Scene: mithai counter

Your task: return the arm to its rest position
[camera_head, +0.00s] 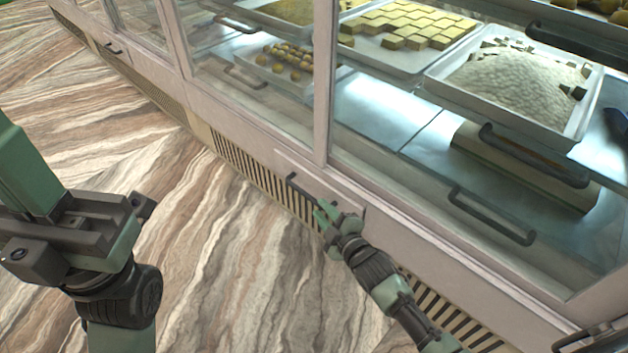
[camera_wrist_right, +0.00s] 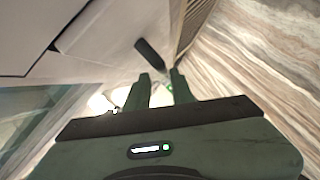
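My right gripper (camera_head: 325,211) is in front of the lower front panel of the glass sweets counter, close to a dark bar handle (camera_head: 300,188). In the right wrist view its two green fingers (camera_wrist_right: 160,78) stand apart with an empty gap between them. A dark handle (camera_wrist_right: 150,56) shows just past the fingertips there; I cannot tell whether they touch it. My left gripper (camera_head: 22,168) is large and close at the left edge, over the floor. Its far end is cut off by the frame, so its opening is hidden.
The counter's slatted vent (camera_head: 252,172) runs along its base. Inside are trays of yellow square sweets (camera_head: 408,22), round sweets (camera_head: 285,62) and a white heap (camera_head: 520,85). Another dark handle (camera_head: 490,217) sits right of my right gripper. The striped floor (camera_head: 215,255) is clear.

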